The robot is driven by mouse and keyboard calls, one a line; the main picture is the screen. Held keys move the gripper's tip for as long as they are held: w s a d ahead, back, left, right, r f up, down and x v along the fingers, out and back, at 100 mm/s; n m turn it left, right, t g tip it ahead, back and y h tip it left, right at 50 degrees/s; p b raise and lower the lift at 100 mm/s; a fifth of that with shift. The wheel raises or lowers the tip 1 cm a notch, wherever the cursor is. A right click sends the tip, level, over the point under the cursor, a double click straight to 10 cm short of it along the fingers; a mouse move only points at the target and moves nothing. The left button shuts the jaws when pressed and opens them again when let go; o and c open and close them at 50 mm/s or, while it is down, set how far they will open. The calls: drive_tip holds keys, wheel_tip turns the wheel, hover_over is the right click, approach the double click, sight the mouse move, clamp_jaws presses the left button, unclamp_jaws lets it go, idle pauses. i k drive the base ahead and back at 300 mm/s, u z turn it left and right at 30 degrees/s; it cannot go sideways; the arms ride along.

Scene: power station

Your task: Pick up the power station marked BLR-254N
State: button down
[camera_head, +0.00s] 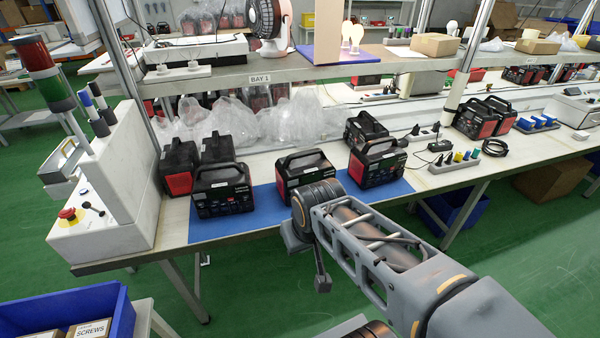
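Several black and red power stations with top handles stand on the workbench. Three stand in front on a blue mat (262,212): a left one (222,196), a middle one (306,178) and a right one (378,166). Behind them are a far-left one (179,169), one behind the left front unit (217,149) and one behind the right front unit (362,130). The front units bear small pale markings, too small to read, so I cannot tell which is BLR-254N. My grey arm reaches in from the lower right, its joint just before the middle unit. No gripper fingers can be made out.
Two more power stations stand farther right (474,120) (502,116). A white control box with a red button (105,195) closes off the left end. Plastic bags (290,118) and an overhead shelf (270,76) lie behind. Power strips (455,162) sit right of the mat.

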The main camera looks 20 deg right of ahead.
sight(294, 171)
drive_tip(key=k, duration=0.6)
drive_tip(key=u, duration=0.5)
drive_tip(key=i, duration=1.1)
drive_tip(key=z, duration=0.5)
